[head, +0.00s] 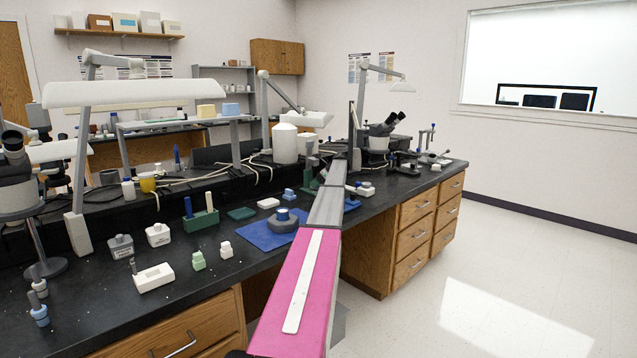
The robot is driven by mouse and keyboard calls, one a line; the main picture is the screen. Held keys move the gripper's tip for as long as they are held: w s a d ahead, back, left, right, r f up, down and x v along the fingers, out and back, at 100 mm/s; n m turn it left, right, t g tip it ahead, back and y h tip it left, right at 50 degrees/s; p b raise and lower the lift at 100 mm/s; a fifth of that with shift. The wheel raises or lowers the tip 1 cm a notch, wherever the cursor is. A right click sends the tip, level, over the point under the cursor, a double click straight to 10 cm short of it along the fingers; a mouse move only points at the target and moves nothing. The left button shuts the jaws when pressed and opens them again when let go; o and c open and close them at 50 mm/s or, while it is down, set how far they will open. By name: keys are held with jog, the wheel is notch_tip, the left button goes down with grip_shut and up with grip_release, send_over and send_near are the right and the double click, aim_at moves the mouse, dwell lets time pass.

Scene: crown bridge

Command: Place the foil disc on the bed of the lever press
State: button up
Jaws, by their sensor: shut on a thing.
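My arm reaches away over the bench, and its far end runs into the clutter at the back middle. I cannot make out my gripper's fingers there, nor anything between them. I cannot pick out the foil disc. A small dark green device (308,184) with an upright part stands just left of my arm. It may be the lever press, but it is small and its bed cannot be made out.
Lamps and a microscope (381,133) rise behind. Open floor (500,270) lies to the right.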

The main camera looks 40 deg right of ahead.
jog(key=shift+s+f, duration=0.1)
jog(key=shift+f, duration=0.45)
jog(key=o, duration=0.8)
jog(key=shift+f, duration=0.1)
jog(key=shift+c, duration=0.2)
